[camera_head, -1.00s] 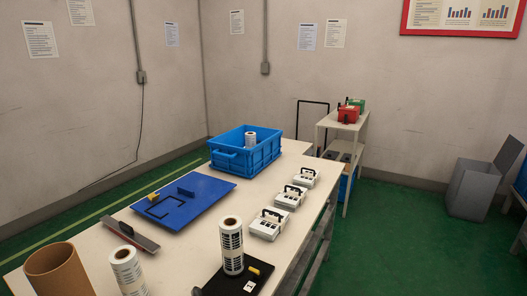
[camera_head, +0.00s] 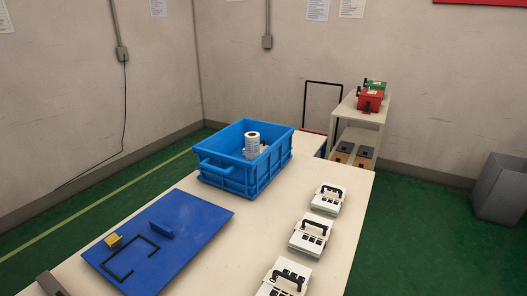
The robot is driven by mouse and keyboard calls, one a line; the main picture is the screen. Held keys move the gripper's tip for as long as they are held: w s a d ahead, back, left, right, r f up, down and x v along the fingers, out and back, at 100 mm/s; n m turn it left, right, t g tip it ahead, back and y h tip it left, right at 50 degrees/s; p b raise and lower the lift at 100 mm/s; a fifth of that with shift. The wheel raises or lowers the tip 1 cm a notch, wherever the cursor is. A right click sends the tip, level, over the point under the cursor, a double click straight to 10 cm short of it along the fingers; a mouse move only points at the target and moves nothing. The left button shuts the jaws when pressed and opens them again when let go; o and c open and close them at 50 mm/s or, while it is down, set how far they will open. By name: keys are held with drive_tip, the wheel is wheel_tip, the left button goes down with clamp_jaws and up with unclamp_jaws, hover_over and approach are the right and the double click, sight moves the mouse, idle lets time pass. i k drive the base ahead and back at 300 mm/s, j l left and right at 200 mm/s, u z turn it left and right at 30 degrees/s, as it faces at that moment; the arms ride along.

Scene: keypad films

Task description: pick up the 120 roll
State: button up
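A white roll with dark printing (camera_head: 252,145) stands in the blue crate (camera_head: 231,179) on the table. My gripper is not in view.
A blue board (camera_head: 190,232) with a yellow block (camera_head: 114,241) and a black outline lies before the crate. Several white keypad boxes with black handles (camera_head: 311,234) line the table's right side. A shelf (camera_head: 346,120) with red and green boxes stands behind. Bare table lies between board and boxes.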

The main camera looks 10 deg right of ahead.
sight(252, 139)
drive_tip(key=i+l+u, duration=0.15)
drive_tip(key=l+u, duration=0.15)
drive_tip(key=l, duration=0.6)
drive_tip(key=i+l+u, duration=0.1)
drive_tip(key=l, duration=0.25)
drive_tip(key=i+l, duration=0.3)
drive_tip(key=i+l+u, duration=0.15)
drive_tip(key=l, duration=0.25)
drive_tip(key=i+l+u, duration=0.1)
drive_tip(key=l, duration=0.3)
drive_tip(key=i+l, duration=0.25)
drive_tip(key=i+l+u, duration=0.15)
drive_tip(key=l, duration=0.35)
drive_tip(key=i+l+u, duration=0.1)
drive_tip(key=i+l, duration=0.2)
drive_tip(key=i, duration=0.15)
